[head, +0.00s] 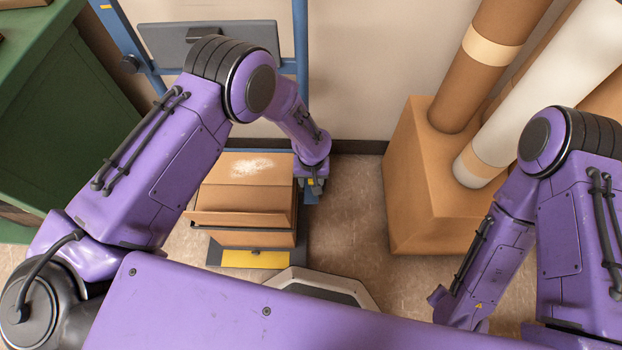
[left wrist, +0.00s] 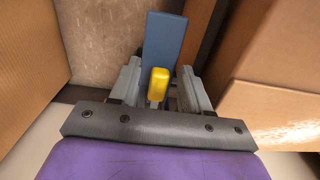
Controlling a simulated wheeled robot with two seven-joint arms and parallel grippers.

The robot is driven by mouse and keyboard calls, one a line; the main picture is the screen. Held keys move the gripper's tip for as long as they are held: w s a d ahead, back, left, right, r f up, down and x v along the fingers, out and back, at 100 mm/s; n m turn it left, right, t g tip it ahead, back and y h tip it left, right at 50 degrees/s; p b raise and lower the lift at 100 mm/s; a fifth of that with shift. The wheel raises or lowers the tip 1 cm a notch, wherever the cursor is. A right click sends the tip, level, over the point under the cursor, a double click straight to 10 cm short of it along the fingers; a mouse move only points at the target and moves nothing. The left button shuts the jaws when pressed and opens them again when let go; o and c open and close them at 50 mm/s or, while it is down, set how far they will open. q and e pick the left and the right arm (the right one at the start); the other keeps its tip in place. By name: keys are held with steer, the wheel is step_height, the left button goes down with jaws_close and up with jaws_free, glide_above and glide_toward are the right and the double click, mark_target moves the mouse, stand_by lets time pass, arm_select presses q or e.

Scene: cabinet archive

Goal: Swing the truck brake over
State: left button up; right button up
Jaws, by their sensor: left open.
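The truck has a blue upright frame (head: 301,60) at the back and a flat deck with a yellow patch (head: 255,259) at its front. The brake's yellow grip (left wrist: 158,84) stands on a thin grey stem in the left wrist view, in front of a blue bar (left wrist: 163,45). My left gripper (left wrist: 160,88) is open, with a grey finger on each side of the yellow grip. In the head view my left gripper (head: 315,188) is low beside the truck's right side, mostly hidden by its wrist. My right forearm shows at the right, but its gripper does not.
Cardboard boxes (head: 250,190) are stacked on the truck. A tall carton (head: 415,200) with brown and white tubes (head: 545,90) stands to the right. A green cabinet (head: 60,90) is at the left. Bare floor (head: 355,220) lies between truck and carton; the wall is close behind.

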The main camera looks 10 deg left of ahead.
arm_select(q)
step_height(320, 180, up, 7)
steer(key=p, duration=0.6)
steer(key=shift+r, duration=0.1)
steer(key=shift+w, duration=0.1)
step_height(320, 180, up, 10)
steer(key=p, duration=0.3)
steer(key=shift+r, duration=0.2)
